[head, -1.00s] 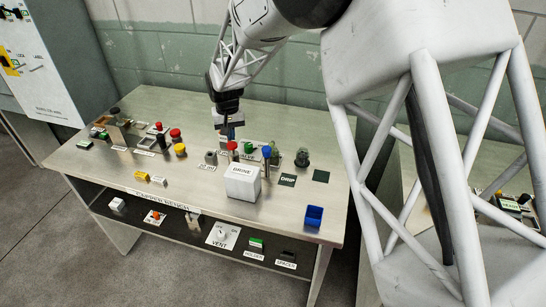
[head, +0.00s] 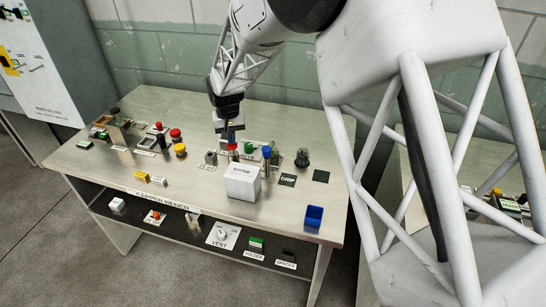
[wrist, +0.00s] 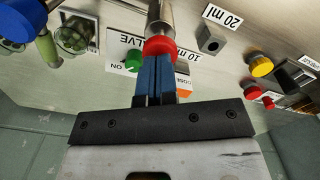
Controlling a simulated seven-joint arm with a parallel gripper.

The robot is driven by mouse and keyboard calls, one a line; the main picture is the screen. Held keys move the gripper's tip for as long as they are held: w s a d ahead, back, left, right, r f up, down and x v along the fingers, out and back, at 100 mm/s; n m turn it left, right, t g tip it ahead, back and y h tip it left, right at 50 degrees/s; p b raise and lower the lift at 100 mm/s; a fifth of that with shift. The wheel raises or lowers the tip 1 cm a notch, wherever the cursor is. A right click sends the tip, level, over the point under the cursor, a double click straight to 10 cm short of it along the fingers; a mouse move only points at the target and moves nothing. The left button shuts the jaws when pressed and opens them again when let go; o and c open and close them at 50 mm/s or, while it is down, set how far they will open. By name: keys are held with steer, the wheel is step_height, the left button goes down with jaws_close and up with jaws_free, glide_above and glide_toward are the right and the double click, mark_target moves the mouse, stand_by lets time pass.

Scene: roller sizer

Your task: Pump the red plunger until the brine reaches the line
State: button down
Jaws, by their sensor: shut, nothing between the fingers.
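The red plunger (head: 232,147) stands just behind the white box labelled BRINE (head: 242,183) on the bench. In the wrist view its red top (wrist: 160,46) sits on a metal cylinder (wrist: 160,17). My gripper (head: 231,138) points down directly over the plunger. In the wrist view the blue fingers of my gripper (wrist: 157,57) are together, with their tips at the red top; they hold nothing. They appear to touch it, but I cannot be sure. I see no brine level or line.
A blue knob (head: 267,152) and a green button (head: 248,148) stand close to the plunger. Glass-like jars (head: 302,158) are to the right. A yellow button (head: 180,150) and red buttons are to the left.

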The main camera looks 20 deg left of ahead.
steer(key=shift+f, duration=1.4)
steer(key=shift+r, duration=2.15)
steer(key=shift+r, duration=2.5)
steer(key=shift+d, duration=0.1)
